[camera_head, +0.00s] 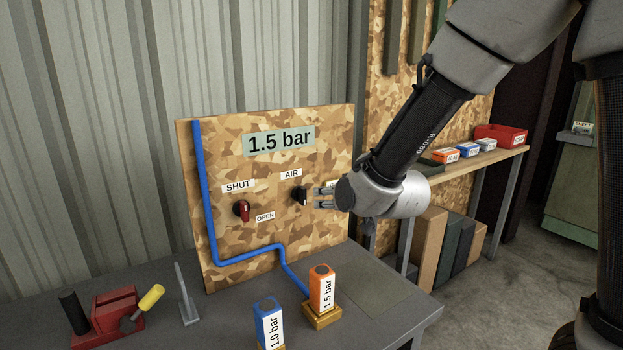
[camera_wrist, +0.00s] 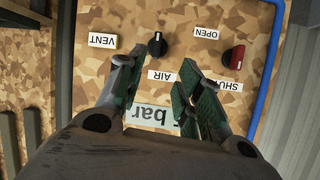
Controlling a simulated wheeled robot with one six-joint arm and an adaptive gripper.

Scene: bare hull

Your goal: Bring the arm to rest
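My gripper (camera_head: 322,196) is at the end of my arm, in front of the right part of a wooden panel (camera_head: 220,120). In the wrist view my gripper (camera_wrist: 157,88) has its fingers apart, with nothing between them. A black AIR knob (camera_head: 299,195) is close to the fingertips; in the wrist view the knob (camera_wrist: 157,45) is just beyond them, and I cannot tell whether they touch it. A red-handled valve (camera_head: 242,210) is further left on the panel, between the SHUT and OPEN labels. The panel's sign reads 1.5 bar (camera_head: 279,141).
A grey bench (camera_head: 385,305) carries an orange 1.5 bar block (camera_head: 322,287), a blue 1.0 bar block (camera_head: 270,322), a red fixture (camera_head: 107,312) and an upright grey post (camera_head: 185,295). A shelf (camera_head: 480,160) with small boxes and a red bin (camera_head: 501,134) is behind my arm.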

